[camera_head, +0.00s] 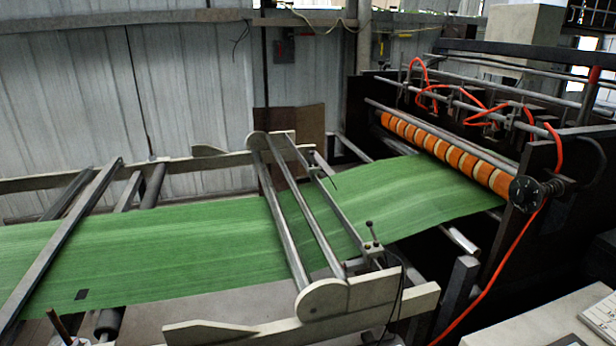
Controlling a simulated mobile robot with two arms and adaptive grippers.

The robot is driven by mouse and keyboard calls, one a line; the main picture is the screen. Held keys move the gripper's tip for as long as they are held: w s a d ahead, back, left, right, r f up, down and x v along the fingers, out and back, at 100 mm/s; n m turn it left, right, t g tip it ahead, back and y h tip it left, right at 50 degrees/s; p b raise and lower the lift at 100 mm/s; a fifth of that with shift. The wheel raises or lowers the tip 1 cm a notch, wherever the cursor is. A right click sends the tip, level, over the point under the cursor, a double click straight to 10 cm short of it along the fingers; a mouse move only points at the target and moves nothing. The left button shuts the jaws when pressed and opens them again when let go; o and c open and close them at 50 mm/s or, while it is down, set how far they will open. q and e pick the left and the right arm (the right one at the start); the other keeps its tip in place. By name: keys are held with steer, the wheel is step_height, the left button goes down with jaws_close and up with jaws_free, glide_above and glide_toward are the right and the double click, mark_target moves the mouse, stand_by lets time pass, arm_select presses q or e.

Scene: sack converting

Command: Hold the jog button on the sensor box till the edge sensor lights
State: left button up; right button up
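Neither of my grippers is in view. A long green web (140,255) runs from the left edge, under metal bars, up to the orange-striped roller at the right. No jog button is clearly visible.
The pale guide frame (350,295) with its cross bars stands across the middle. A dark machine with an orange-striped roller (445,152) and red hoses fills the right. A pale surface (535,325) lies at the lower right. A corrugated wall (190,85) closes the back.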

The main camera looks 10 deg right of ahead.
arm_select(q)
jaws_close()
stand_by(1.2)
